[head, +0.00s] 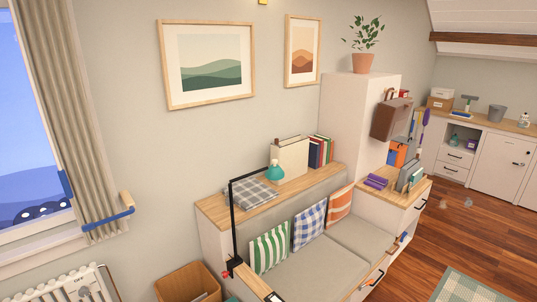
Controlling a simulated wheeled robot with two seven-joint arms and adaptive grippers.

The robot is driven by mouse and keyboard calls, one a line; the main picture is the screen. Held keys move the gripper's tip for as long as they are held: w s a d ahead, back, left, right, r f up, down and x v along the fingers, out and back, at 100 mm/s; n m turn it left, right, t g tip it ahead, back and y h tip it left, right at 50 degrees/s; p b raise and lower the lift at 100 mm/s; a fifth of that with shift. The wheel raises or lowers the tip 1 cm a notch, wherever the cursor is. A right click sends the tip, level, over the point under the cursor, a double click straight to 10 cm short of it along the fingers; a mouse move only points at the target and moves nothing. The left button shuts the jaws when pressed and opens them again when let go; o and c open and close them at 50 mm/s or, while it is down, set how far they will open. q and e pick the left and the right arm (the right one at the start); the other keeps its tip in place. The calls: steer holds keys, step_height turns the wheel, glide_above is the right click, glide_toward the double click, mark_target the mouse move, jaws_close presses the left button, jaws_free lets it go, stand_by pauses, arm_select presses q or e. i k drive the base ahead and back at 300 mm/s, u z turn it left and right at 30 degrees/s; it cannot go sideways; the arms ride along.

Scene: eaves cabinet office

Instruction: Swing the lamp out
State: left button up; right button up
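The lamp (235,224) has a thin black upright post near the left end of the cushioned bench. From the top of the post, a black arm runs right to a small teal shade (275,170). In this view the shade overlaps the wooden ledge behind the bench, in front of a box file. A small red part (225,274) shows near the foot of the post. Neither of my grippers is in view.
The bench (310,270) carries striped and checked cushions. A folded checked cloth (250,195) lies on the ledge (215,208). Wooden floor (460,235) is open at the right.

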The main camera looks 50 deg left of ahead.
mark_target(274, 172)
steer(key=u, duration=0.55)
steer(key=i, duration=1.2)
steer(key=u, duration=1.75)
steer(key=i, duration=0.6)
steer(key=u, duration=0.55)
